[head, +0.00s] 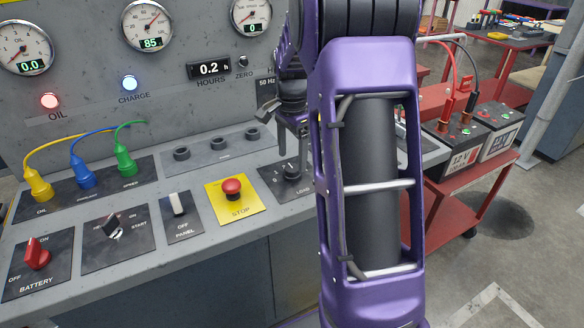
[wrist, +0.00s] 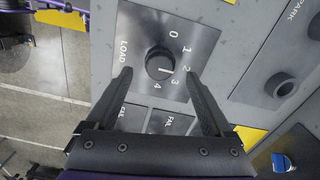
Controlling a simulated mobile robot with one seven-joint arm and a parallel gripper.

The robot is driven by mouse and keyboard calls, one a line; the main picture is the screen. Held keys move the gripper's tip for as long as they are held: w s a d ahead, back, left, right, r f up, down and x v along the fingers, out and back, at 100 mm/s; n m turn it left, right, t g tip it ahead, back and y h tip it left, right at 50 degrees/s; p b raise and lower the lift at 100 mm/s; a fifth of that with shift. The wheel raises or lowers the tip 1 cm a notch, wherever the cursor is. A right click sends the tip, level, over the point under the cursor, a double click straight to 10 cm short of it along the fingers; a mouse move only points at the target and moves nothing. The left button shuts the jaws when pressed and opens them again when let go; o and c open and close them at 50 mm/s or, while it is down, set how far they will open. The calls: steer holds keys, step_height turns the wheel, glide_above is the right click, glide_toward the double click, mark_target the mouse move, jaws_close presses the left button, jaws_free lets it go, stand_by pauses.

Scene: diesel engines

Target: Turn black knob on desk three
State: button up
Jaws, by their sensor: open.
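A round black knob (head: 291,172) marked LOAD sits on a dark plate at the right end of the control desk (head: 170,274). In the wrist view the knob (wrist: 158,63) stands inside a dial numbered 0 to 4. Its white mark points toward about 2 or 3. My gripper (wrist: 158,74) is open and empty, with one fingertip on each side of the knob, apparently apart from it. In the head view my gripper is above the knob, partly hidden by my purple arm. No desk number is readable.
A red STOP button (head: 232,188) on a yellow plate is left of the knob. Panel (head: 178,205), start (head: 113,227) and battery (head: 37,253) switches lie farther left. Coloured plugs and gauges are behind. A red cart (head: 452,190) with batteries (head: 455,140) stands at right.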

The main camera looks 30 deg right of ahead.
mark_target(292, 168)
steer(key=shift+f, duration=1.85)
steer(key=c, duration=1.4)
